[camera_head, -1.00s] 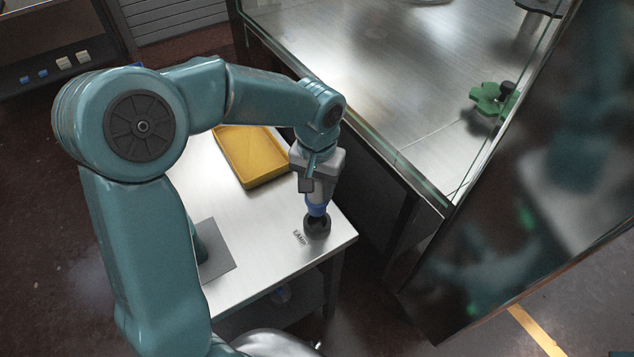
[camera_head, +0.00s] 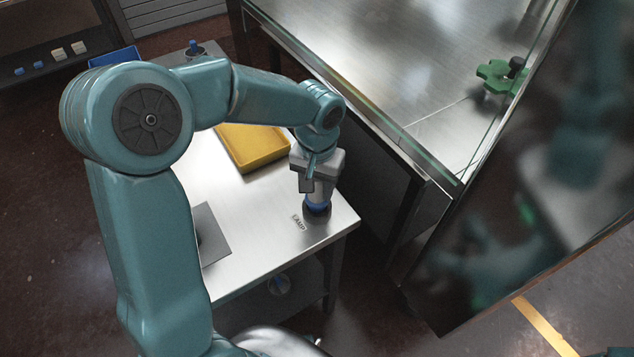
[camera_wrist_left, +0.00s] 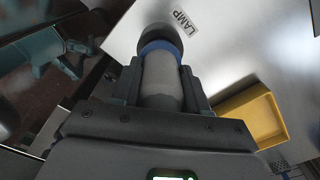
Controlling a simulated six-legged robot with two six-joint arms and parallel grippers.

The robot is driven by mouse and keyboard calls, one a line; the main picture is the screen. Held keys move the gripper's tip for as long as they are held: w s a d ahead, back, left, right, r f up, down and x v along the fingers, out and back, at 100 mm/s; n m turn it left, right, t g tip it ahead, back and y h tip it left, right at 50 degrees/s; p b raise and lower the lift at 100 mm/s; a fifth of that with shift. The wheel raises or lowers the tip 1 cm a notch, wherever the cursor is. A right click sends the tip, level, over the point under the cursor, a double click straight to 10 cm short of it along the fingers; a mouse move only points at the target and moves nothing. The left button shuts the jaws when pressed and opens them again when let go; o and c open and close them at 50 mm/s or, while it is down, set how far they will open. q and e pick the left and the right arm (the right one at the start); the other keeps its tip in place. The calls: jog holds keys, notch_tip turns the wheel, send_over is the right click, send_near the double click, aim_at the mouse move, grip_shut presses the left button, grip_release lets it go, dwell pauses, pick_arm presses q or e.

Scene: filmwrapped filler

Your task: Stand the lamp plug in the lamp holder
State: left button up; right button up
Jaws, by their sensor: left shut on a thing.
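The lamp plug has a grey body (camera_wrist_left: 162,82) and a blue band (camera_head: 317,206). My left gripper (camera_head: 316,190) is shut on the plug's body and points down at the table. The lamp holder (camera_head: 318,216) is a dark round cup near the table's right corner, beside a LAMP label (camera_head: 299,223). The plug stands upright, its lower end hidden in the holder and its blue band close to the rim. In the left wrist view the holder (camera_wrist_left: 162,34) lies right beyond the blue band. Whether the plug is fully seated cannot be told.
A yellow tray (camera_head: 252,168) lies on the white table (camera_head: 262,247) behind and left of the gripper. A grey plate (camera_head: 215,240) is at the left.

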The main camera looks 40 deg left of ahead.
pick_arm(q)
jog(key=shift+f, duration=0.45)
jog(key=shift+f+b, duration=0.3)
jog(key=shift+b, duration=0.15)
dwell(0.5)
jog(key=o, duration=1.4)
jog(key=shift+c, duration=0.2)
notch_tip(320, 180, up, 8)
jog(key=p, duration=0.6)
jog(key=shift+r+p, duration=0.1)
jog(key=shift+p, duration=0.2)
